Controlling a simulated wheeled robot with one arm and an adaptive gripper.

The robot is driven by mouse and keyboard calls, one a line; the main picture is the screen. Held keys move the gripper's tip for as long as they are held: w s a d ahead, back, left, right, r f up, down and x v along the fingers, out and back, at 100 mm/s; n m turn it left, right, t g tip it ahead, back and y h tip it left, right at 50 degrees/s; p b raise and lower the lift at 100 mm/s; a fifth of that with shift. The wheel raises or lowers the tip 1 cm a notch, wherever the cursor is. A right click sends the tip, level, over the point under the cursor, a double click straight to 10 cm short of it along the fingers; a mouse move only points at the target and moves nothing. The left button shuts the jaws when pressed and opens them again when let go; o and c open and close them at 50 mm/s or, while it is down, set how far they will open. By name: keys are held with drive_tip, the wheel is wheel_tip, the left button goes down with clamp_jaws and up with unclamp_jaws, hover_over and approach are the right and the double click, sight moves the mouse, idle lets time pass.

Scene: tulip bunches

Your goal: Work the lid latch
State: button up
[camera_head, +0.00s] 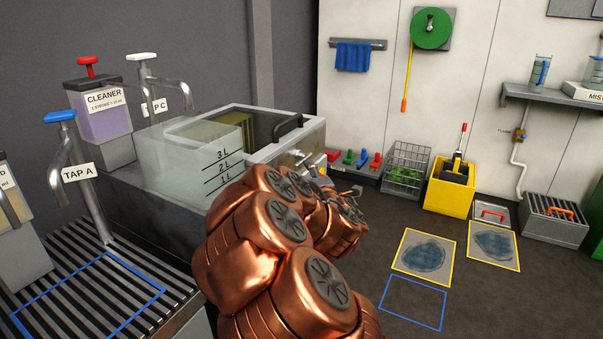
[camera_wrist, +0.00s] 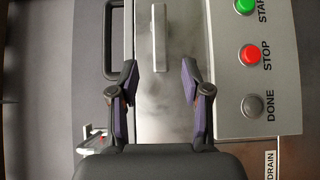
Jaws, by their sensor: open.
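The latch, a pale metal lever (camera_wrist: 159,38), stands lengthwise on the grey metal front of the washer in the wrist view. My gripper (camera_wrist: 160,66) is open, with one dark finger on each side of the line of the lever. The fingertips are close to the lever's lower end, with nothing between them. I cannot tell the height gap. The lid's black handle (camera_wrist: 112,40) is to the left of the lever.
A sloped panel with a green START button (camera_wrist: 245,5), a red STOP button (camera_wrist: 250,54) and a grey DONE button (camera_wrist: 252,105) is close to my right finger. A clear measuring tank (camera_head: 190,155) stands beside the washer. A yellow bucket (camera_head: 448,190) stands on the floor.

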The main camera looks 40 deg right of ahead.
sight(302, 166)
drive_tip(key=shift+x, duration=3.9)
clamp_jaws()
